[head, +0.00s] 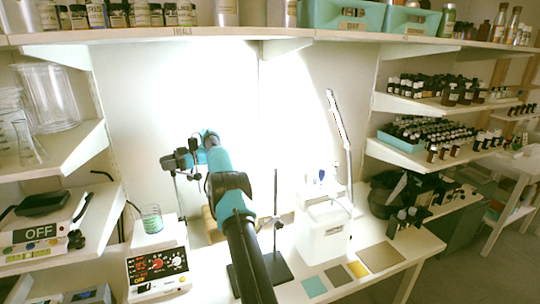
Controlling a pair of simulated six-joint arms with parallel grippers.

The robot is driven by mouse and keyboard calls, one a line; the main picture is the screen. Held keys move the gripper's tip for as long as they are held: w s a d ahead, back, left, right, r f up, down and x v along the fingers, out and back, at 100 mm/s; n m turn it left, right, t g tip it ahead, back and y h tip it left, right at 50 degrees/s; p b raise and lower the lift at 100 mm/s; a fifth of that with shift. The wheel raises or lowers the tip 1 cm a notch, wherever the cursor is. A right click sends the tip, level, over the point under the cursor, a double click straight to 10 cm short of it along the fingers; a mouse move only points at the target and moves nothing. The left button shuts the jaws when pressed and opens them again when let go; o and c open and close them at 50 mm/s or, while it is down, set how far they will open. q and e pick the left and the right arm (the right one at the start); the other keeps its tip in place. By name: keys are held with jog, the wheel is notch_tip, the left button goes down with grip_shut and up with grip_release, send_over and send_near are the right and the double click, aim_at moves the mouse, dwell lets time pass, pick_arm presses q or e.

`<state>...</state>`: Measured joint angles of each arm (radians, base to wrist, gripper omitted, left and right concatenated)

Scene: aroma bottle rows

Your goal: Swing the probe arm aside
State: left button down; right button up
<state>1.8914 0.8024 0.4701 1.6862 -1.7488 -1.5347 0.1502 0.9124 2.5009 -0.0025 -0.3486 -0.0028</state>
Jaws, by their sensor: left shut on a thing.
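My left gripper (193,150) is at the far end of my teal and black arm, left of the picture's middle. It is shut on the dark probe arm (180,159), which is small and partly hidden by the gripper. Thin rods hang below the dark part, behind and left of my arm. A beaker with green liquid (152,219) stands to the lower left of the gripper, apart from it. My right gripper is out of view.
A control box with knobs (158,273) is below the beaker. A rod stand (275,200) with a black base is right of my arm. A white container (322,236) and a thin lamp (340,120) stand further right. Shelves with bottles (450,93) flank the bench.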

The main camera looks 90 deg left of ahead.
pick_arm(q)
jog(key=shift+f, duration=0.1)
dwell(0.4)
jog(key=c, duration=0.7)
grip_release()
jog(key=shift+c, duration=0.2)
jog(key=shift+r, duration=0.2)
